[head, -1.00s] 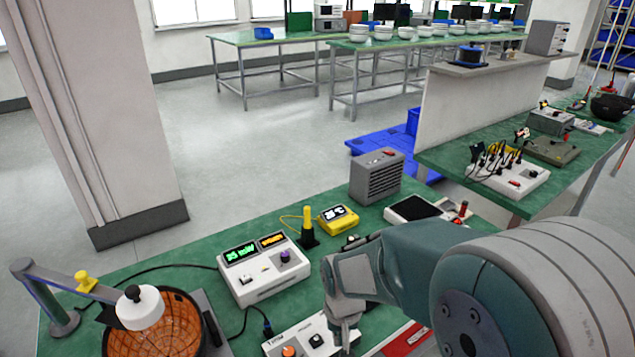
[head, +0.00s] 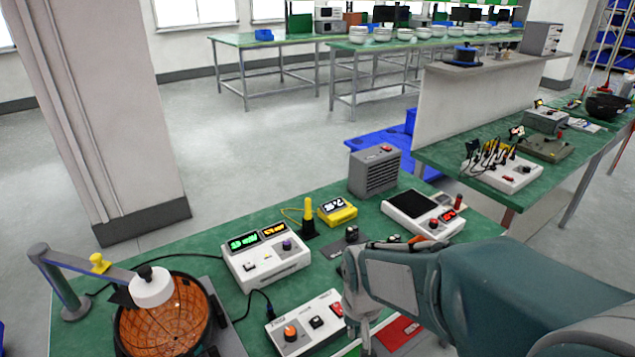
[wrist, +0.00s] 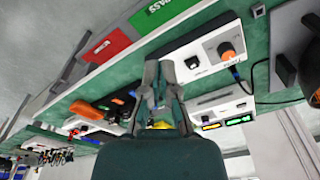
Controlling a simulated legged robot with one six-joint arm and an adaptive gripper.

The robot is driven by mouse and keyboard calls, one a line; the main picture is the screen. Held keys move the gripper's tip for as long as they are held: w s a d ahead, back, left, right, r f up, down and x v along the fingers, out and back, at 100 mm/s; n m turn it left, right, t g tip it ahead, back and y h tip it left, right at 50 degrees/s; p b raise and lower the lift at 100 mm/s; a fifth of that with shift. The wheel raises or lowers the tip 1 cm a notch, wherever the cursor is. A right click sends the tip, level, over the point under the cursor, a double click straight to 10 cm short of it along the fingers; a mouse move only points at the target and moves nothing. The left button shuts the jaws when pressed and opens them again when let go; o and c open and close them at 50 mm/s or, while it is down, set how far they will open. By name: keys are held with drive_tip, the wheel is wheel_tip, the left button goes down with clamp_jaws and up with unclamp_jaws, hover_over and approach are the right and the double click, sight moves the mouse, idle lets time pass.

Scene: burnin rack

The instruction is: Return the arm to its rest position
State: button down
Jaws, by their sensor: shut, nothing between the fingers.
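My gripper (head: 364,345) hangs at the end of my grey-green arm at the lower right of the head view, over the front part of the green bench (head: 215,345). Its fingers point down beside the white timer box (head: 306,325). In the wrist view my gripper (wrist: 158,68) shows its two grey fingers close together with nothing held. I cannot tell from these views how high the fingertips are above the bench.
Close by are a white meter box (head: 265,265), a yellow display (head: 337,210), a white device with a dark plate (head: 422,214), a grey heater (head: 375,171) and an orange-lined bowl (head: 165,315). A red pad (head: 398,332) lies right of my gripper. Open floor (head: 255,130) lies behind.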

drive_tip(key=s+d+r+t, duration=0.4)
drive_tip(key=s+d+r, duration=0.4)
drive_tip(key=s+r, duration=0.3)
drive_tip(key=shift+s+d+r+m, duration=0.15)
drive_tip(key=shift+s+r+m, duration=0.15)
drive_tip(key=shift+r, duration=0.95)
